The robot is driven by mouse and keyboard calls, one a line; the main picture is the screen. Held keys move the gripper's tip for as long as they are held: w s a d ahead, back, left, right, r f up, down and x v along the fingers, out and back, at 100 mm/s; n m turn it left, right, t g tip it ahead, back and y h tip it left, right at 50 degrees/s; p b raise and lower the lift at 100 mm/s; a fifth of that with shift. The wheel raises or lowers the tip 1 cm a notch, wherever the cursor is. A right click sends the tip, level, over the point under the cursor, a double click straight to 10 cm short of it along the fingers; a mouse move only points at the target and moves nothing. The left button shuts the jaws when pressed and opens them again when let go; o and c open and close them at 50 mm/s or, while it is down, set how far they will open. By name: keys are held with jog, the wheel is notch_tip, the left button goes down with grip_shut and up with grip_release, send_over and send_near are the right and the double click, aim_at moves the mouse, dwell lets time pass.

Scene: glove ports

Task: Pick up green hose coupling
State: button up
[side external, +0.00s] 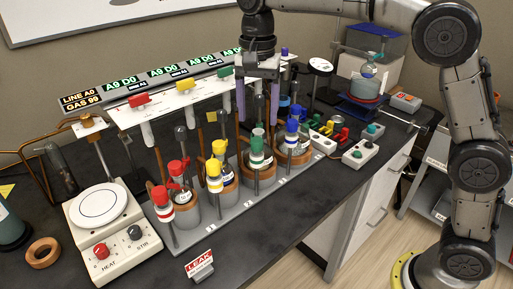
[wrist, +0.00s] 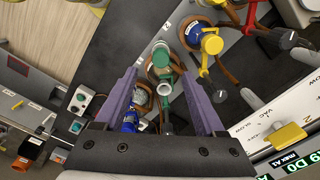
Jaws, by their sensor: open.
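The green hose coupling (side external: 257,146) has a white band and stands upright in its brown holder on the grey rack. It also shows in the wrist view (wrist: 161,58), lying between the far ends of my two purple fingers. My gripper (side external: 258,112) is open and empty, pointing down above the coupling and apart from it in the side view. Its spread fingers fill the lower middle of the wrist view (wrist: 157,74). A grey rod and valve beside the coupling partly hide it in the side view.
Red (side external: 162,200), yellow (side external: 215,173) and blue (side external: 292,132) couplings stand in the same row. A valve panel (side external: 180,103) with coloured handles runs behind. A hot plate (side external: 110,225) is at left, a LEAK sign (side external: 199,264) in front. The front bench strip is mostly clear.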

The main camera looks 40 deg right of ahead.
aim_at(256, 139)
jog(key=shift+s+a+f, duration=0.1)
jog(key=shift+f, duration=1.8)
jog(key=shift+a+f, duration=0.1)
jog(key=shift+f, duration=1.8)
grip_shut()
